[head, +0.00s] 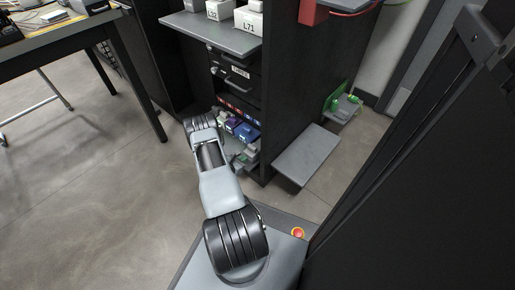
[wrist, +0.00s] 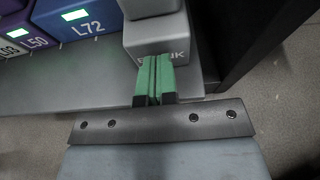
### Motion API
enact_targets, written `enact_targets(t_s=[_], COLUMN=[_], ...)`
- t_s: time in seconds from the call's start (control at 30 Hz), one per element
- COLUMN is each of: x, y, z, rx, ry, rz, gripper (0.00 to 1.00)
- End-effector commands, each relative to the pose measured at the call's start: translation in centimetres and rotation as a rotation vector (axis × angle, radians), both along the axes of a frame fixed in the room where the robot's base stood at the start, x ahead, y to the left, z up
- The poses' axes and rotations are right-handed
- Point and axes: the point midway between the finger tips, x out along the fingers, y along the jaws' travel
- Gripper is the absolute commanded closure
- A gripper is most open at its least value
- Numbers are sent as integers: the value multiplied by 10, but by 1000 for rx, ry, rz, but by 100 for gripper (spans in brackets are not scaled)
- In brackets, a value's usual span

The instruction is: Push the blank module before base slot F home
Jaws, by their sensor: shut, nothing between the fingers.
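The blank module is a grey block (wrist: 148,40) at the top centre of the wrist view, with its label partly hidden by my fingers. My gripper (wrist: 155,60) has its green fingers shut together with nothing between them. The fingertips are right in front of the module's label face; I cannot tell whether they touch it. A blue module marked L72 (wrist: 75,15) stands to its left, then a purple one marked L50 (wrist: 35,42). In the head view my gripper (head: 243,160) reaches into the low bay of the black cabinet. The base slot letters are not readable.
A grey shelf edge (wrist: 85,82) runs below the modules in the wrist view. A dark upright panel (wrist: 245,35) stands close to the right of the blank module. In the head view, a grey shelf (head: 210,33) with white boxes juts out above, and a grey plate (head: 307,155) sticks out right.

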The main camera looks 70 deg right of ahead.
Motion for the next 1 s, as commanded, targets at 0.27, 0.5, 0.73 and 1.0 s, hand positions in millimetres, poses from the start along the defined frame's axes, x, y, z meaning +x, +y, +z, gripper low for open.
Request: enact_targets(t_s=[0.27,0.5,0.73,1.0], x=[-6,-10,-15,-20], y=[-16,-30,-43,-59], z=[0,0,0,0], rx=[-1,-1,0,-1], ry=[1,-1,-1,-1], rz=[-1,-3,-1,0], gripper=[100,100,100,100])
